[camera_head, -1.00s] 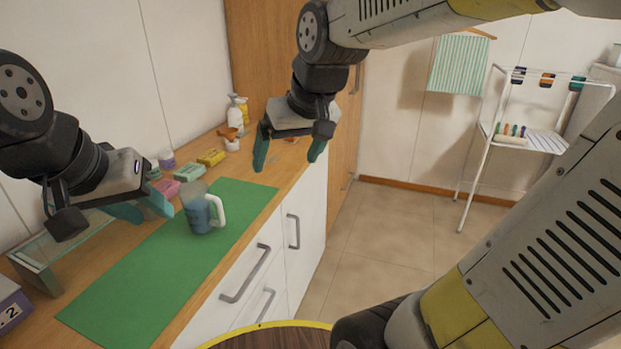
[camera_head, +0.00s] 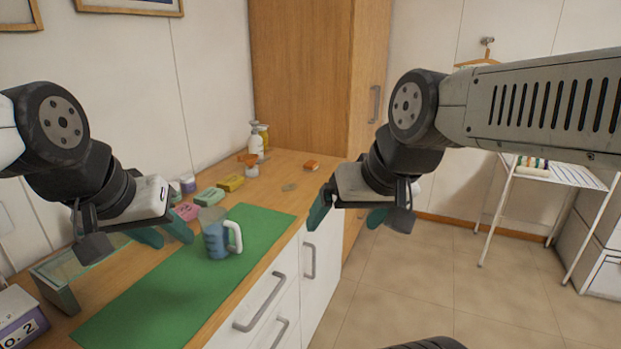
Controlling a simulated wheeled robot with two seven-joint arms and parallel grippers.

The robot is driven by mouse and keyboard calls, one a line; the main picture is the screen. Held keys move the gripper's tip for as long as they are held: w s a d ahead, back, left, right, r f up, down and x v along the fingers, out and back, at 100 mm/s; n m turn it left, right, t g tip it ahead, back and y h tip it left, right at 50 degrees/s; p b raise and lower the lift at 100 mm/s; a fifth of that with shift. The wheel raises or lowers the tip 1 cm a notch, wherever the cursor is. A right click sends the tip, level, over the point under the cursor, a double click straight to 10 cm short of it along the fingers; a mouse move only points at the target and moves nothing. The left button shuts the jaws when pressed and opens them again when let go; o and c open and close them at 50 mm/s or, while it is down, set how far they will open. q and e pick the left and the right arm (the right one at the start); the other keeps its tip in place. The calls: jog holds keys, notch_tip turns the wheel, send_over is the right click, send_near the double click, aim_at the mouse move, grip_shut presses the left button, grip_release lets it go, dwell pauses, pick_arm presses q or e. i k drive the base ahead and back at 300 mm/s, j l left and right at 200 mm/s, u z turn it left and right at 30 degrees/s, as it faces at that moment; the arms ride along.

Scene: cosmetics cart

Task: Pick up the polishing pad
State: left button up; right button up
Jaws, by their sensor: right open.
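I cannot tell for sure which item is the polishing pad. Candidates on the wooden counter are a small orange-brown block (camera_head: 311,164) at the back right and a flat greyish piece (camera_head: 289,187) in front of it. A pink block (camera_head: 186,212), a green block (camera_head: 210,197) and a yellow block (camera_head: 231,183) lie in a row left of the green mat. My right gripper (camera_head: 346,218) is open and empty, in front of and right of the orange-brown block. My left gripper (camera_head: 166,236) hangs left of the cup, its teal fingers apart, with nothing seen between them.
A cup with blue contents (camera_head: 216,240) and a white handle stands on the green mat (camera_head: 165,290). Bottles (camera_head: 256,140) stand at the back, by a wooden cabinet (camera_head: 300,75). A glass-sided stand (camera_head: 58,283) and a numbered box (camera_head: 18,322) are at the left.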

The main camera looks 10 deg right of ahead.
aim_at(310, 166)
jog(key=i+l+u, duration=0.15)
jog(key=u, duration=0.25)
jog(key=i+l+u, duration=0.15)
jog(key=l+u, duration=0.25)
jog(key=i+l+u, duration=0.1)
jog(key=l, duration=0.35)
jog(key=i+l+u, duration=0.1)
jog(key=l, duration=0.3)
jog(key=i+l+u, duration=0.1)
jog(key=l, duration=0.35)
jog(key=i+l+u, duration=0.1)
jog(key=l, duration=0.4)
jog(key=i+l, duration=0.1)
jog(key=l, duration=0.2)
jog(key=i+l, duration=0.1)
jog(key=l, duration=0.25)
jog(key=i+l, duration=0.15)
jog(key=l, duration=0.15)
